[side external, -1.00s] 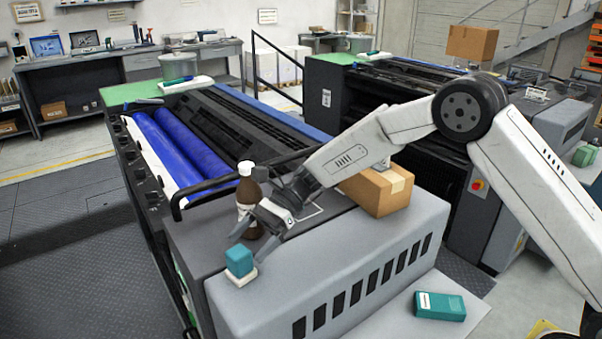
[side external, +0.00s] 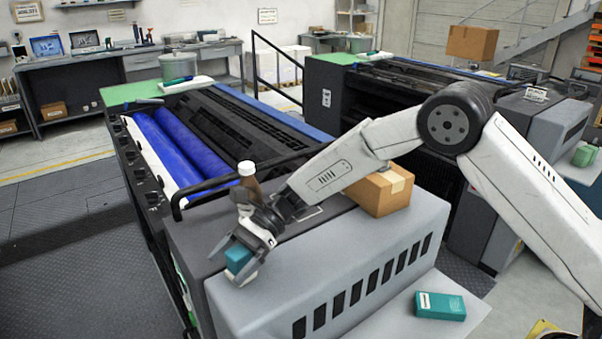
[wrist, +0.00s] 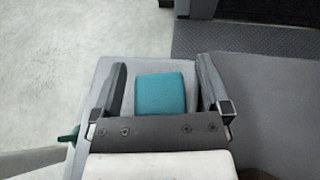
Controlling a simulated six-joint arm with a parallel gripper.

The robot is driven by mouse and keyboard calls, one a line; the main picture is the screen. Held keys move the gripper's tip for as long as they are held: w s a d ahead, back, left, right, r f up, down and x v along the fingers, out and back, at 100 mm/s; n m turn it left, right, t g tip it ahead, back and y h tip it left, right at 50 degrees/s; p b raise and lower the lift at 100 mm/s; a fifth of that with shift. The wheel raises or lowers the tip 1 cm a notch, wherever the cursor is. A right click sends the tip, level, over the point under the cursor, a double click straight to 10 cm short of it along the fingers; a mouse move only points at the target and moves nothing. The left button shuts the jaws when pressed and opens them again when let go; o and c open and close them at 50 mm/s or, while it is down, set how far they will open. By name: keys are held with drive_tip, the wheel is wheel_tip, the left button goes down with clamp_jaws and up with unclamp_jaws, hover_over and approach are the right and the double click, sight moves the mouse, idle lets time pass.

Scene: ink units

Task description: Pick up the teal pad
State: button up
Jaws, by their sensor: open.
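The teal pad (side external: 238,259) is a small block near the front left corner of the grey machine top, on a small white base that is mostly hidden now in the side view. My gripper (side external: 236,262) is at the pad, with its fingers on either side of it. In the wrist view the pad (wrist: 160,93) lies between the two open fingers of my gripper (wrist: 162,92), with a gap on each side. The gripper's palm edge sits just below the pad in that view.
A brown bottle with a white cap (side external: 247,178) stands right behind my gripper. A cardboard box (side external: 380,190) sits farther right on the machine top (side external: 330,240). A teal box (side external: 440,306) lies on the lower light surface at the front right.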

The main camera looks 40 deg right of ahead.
clamp_jaws()
idle(0.3)
drive_tip(key=shift+r, duration=0.1)
drive_tip(key=shift+r, duration=1.4)
drive_tip(key=s+d+r, duration=0.6)
drive_tip(key=s+r, duration=0.4)
drive_tip(key=s, duration=0.2)
drive_tip(key=shift+s, duration=0.3)
